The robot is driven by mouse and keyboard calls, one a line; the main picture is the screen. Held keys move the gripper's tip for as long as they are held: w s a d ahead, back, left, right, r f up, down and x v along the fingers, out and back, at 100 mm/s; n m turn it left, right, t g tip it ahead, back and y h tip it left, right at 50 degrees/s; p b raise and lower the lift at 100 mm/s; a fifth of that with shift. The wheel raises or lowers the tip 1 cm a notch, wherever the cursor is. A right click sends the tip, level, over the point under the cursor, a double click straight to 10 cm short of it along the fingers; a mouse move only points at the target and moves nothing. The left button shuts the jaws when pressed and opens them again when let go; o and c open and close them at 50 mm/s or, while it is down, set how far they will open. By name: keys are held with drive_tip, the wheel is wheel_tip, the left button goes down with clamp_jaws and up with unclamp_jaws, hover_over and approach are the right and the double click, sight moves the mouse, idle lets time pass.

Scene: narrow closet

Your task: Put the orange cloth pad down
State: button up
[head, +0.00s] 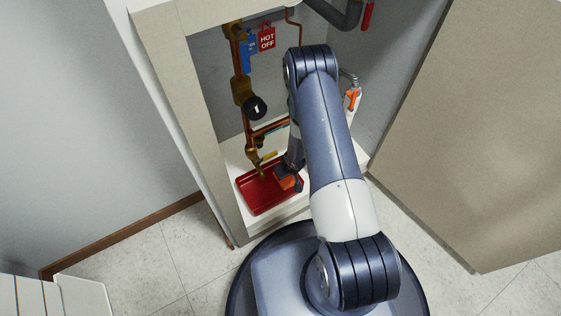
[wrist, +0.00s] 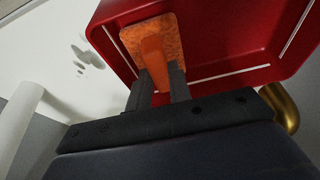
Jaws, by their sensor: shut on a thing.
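The orange cloth pad (wrist: 152,47) is speckled and has a raised grip part between my fingers. My gripper (wrist: 158,82) is shut on this part in the wrist view. The pad is in front of the red tray (wrist: 225,40) in that view; I cannot tell whether it touches the tray floor. In the head view the orange pad (head: 286,183) is at the right side of the red tray (head: 262,208), with my gripper (head: 290,177) at it. My arm hides part of the gripper there.
Copper pipes with a brass valve (head: 244,92) and a black knob stand behind the tray. A red HOT OFF tag (head: 267,39) hangs above. An orange-and-white bottle (head: 352,98) stands right of my arm. The cabinet frame (head: 202,110) borders the left.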

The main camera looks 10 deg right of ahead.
drive_tip(key=shift+f, duration=0.1)
drive_tip(key=shift+f+b, duration=0.55)
drive_tip(key=shift+f, duration=0.15)
drive_tip(key=shift+f, duration=0.15)
drive_tip(key=o, duration=0.9)
